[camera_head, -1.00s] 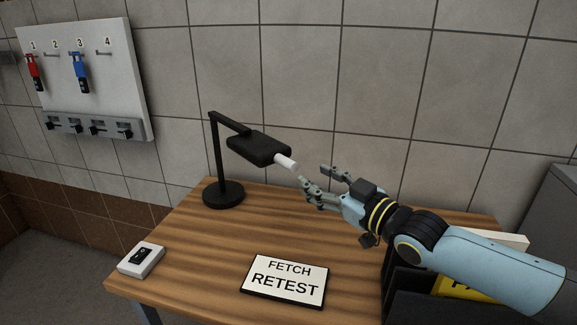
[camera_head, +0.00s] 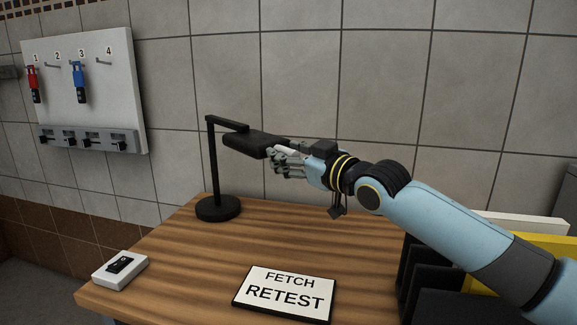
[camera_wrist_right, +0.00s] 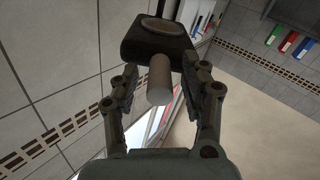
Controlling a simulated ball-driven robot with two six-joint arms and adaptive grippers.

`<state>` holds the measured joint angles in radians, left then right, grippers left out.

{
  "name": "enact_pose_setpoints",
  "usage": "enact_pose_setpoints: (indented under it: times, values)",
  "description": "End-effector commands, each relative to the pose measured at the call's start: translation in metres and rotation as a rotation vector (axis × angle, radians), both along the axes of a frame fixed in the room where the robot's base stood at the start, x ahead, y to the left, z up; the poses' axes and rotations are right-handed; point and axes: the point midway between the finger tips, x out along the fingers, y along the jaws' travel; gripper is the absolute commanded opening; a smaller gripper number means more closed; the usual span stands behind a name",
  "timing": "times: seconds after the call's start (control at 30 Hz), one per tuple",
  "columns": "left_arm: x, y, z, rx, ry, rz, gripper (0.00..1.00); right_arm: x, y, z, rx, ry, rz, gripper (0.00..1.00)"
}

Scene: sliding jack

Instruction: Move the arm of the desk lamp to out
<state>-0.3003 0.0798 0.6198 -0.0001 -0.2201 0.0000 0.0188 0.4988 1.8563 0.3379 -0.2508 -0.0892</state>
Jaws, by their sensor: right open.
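The black desk lamp stands on the wooden table, with a round base (camera_head: 218,208), an upright post and a jointed arm (camera_head: 230,124). Its dark head (camera_head: 250,145) points right toward my right gripper. A white peg-like handle (camera_head: 287,149) sticks out of the head; in the right wrist view the handle (camera_wrist_right: 159,80) lies between the fingers, below the lamp head (camera_wrist_right: 155,38). My right gripper (camera_head: 280,158) is open around the handle, a finger on each side, with gaps visible in the wrist view. My left gripper is not in view.
A sign reading FETCH RETEST (camera_head: 285,292) lies at the table's front. A white box with a black switch (camera_head: 120,269) sits at the front left. A black rack (camera_head: 425,280) with folders stands at right. A key board (camera_head: 85,85) hangs on the wall.

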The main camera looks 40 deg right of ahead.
Motion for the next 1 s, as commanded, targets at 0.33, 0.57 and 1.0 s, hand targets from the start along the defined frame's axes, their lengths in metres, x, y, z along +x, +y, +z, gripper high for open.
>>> enact_pose_setpoints:
  times: [0.33,0.57,1.0]
  values:
    - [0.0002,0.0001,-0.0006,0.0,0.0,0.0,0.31,0.001,0.0003,0.0011,0.0,-0.001,0.0,0.39]
    - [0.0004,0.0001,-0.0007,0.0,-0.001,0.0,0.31,0.0009,0.0003,0.0008,0.0,-0.001,0.0,0.09]
    - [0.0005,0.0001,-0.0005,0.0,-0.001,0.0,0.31,0.0013,0.0009,0.0005,0.001,0.0,-0.001,0.0]
